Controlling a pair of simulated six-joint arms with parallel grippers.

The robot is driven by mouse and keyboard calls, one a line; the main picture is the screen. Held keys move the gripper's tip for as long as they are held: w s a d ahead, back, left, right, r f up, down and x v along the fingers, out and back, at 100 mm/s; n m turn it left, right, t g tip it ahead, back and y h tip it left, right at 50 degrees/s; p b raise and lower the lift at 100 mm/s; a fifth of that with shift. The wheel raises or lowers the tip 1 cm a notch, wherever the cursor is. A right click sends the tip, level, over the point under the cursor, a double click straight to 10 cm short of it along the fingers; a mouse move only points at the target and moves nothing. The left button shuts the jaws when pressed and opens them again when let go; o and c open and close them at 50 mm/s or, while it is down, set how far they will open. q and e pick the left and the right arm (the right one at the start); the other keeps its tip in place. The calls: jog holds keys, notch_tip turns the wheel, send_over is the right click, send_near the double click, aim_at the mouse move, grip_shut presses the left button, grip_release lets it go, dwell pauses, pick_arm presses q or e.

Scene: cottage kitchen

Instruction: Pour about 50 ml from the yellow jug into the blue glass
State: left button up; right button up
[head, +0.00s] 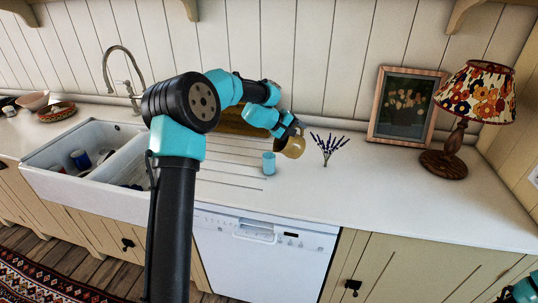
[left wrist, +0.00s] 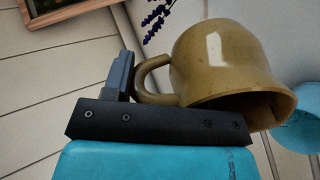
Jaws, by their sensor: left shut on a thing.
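The yellow jug (head: 293,147) is a mustard-coloured jug with a loop handle, held in the air just above and to the right of the blue glass (head: 268,164). My left gripper (head: 298,127) is shut on the jug's handle. In the left wrist view the jug (left wrist: 215,60) is tipped well over, with its open mouth toward the light-blue glass (left wrist: 298,132). No stream of liquid shows, and the glass's contents cannot be made out. In the head view the glass stands upright on the white counter (head: 400,200). My right gripper (head: 506,294) is only partly in view at the lower right corner.
A lavender sprig (head: 327,147) stands close right of the jug. A framed picture (head: 405,105) and a lamp (head: 456,125) stand farther right. A white double sink (head: 95,160) with items in it lies left.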

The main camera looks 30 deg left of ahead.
aim_at(301, 136)
pick_arm(q)
jog(key=shift+s+a+r+t+h+b, duration=0.35)
jog(key=shift+r+t+h+b, duration=0.15)
jog(key=shift+r+t+b, duration=0.25)
dwell(1.5)
jog(key=shift+f+g, duration=0.15)
jog(key=shift+g, duration=0.1)
jog(key=shift+w+d+f+g+y, duration=0.45)
jog(key=shift+d+f+g+y, duration=0.05)
jog(key=shift+f+g+y, duration=0.15)
jog(key=shift+w+d+f+g+y, duration=0.1)
jog(key=shift+w+f+g+y, duration=0.05)
jog(key=shift+f+g+y, duration=0.15)
jog(key=shift+w+d+f+g+y, duration=0.1)
jog(key=shift+f+g+y, duration=0.05)
jog(key=shift+f+g, duration=0.15)
jog(key=shift+f, duration=0.1)
jog(key=shift+w+d+f+g+y, duration=0.25)
jog(key=shift+f+g+y, duration=0.05)
jog(key=shift+f, duration=0.15)
jog(key=shift+w+d+f+g+y, duration=0.25)
jog(key=shift+f+y, duration=0.05)
jog(key=shift+f, duration=0.1)
jog(key=shift+w+d+f+g+y+p, duration=0.15)
jog(key=shift+w+d+f+g+y, duration=0.25)
jog(key=shift+w+f+g, duration=0.15)
jog(key=shift+w+d+f+g+y+p, duration=0.15)
jog(key=shift+w+d+f+g+y, duration=0.25)
jog(key=shift+f, duration=0.2)
